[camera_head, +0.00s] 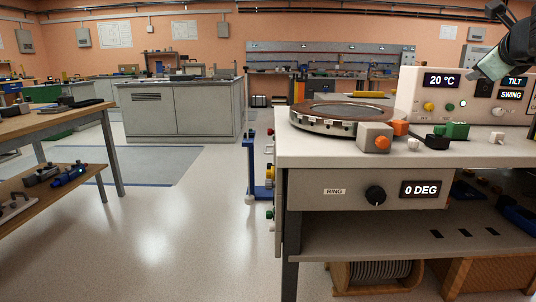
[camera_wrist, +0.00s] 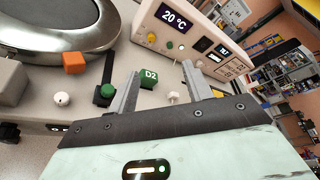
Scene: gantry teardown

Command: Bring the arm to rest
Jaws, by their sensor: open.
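My gripper (camera_wrist: 158,82) is open in the wrist view, with its two grey fingers apart and nothing held between them. In the head view my arm is raised at the top right, with the pale gripper body (camera_head: 492,66) in front of the control box (camera_head: 428,82). Beyond the fingers, the wrist view shows a green block marked D2 (camera_wrist: 149,76) and a white knob (camera_wrist: 173,97) on the bench top, apart from the gripper as far as I can tell.
A round ring table (camera_head: 330,127) sits on the bench (camera_head: 300,152). An orange block (camera_head: 400,128), a green block (camera_head: 458,130) and a grey block with an orange knob (camera_head: 381,142) stand along its front. Open floor (camera_head: 180,230) lies left; a wooden table (camera_head: 50,122) stands further left.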

